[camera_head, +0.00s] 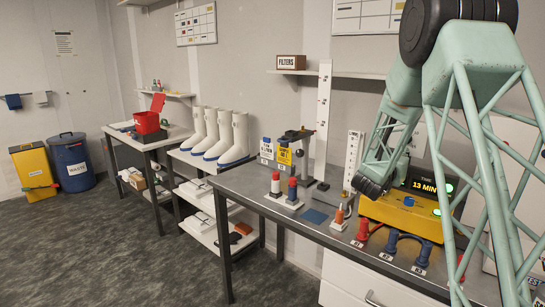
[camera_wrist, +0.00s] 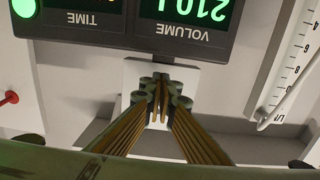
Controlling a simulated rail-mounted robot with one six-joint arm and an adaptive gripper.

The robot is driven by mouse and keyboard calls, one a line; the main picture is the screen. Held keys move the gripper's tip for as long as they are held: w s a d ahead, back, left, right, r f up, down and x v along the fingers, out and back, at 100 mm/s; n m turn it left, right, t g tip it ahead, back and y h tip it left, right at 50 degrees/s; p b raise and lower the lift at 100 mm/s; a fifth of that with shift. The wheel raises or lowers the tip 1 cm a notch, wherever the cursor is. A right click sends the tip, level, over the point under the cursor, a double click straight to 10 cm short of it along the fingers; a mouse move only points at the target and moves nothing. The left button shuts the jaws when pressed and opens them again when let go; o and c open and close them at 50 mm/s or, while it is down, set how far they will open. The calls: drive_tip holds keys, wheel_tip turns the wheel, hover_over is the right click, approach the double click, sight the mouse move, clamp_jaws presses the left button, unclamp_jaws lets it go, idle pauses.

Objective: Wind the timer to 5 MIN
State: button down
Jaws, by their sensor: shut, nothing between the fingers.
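The timer display (camera_head: 425,184) reads 13 MIN beside a green light, behind a yellow box (camera_head: 400,213) on the bench. A blue knob (camera_head: 408,200) shows on the box's top; I cannot tell whether it is the timer dial. In the wrist view the display panel (camera_wrist: 112,38) is upside down, with TIME cut off at the top edge and VOLUME reading 210 L. My gripper (camera_wrist: 160,92) is shut and empty, its fingertips in front of a white plate below the panel. I cannot tell whether they touch it. My arm hides the fingers in the head view.
Red and blue fittings (camera_head: 405,246) stand along the bench's front edge. Small bottles (camera_head: 283,190) and a clamp stand (camera_head: 300,160) are left of the box. A white scale (camera_head: 353,160) stands close behind my arm. The floor (camera_head: 130,250) at left is clear.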

drive_tip(key=shift+r+v, duration=0.15)
drive_tip(key=shift+v, duration=1.2)
drive_tip(key=shift+r+v, duration=0.1)
drive_tip(key=shift+v, duration=1.25)
drive_tip(key=shift+w+a, duration=0.1)
drive_tip(key=shift+a, duration=0.05)
drive_tip(key=shift+w+a+r+m+p, duration=0.1)
drive_tip(key=shift+a+r+m+p, duration=0.1)
drive_tip(key=shift+m+p, duration=0.2)
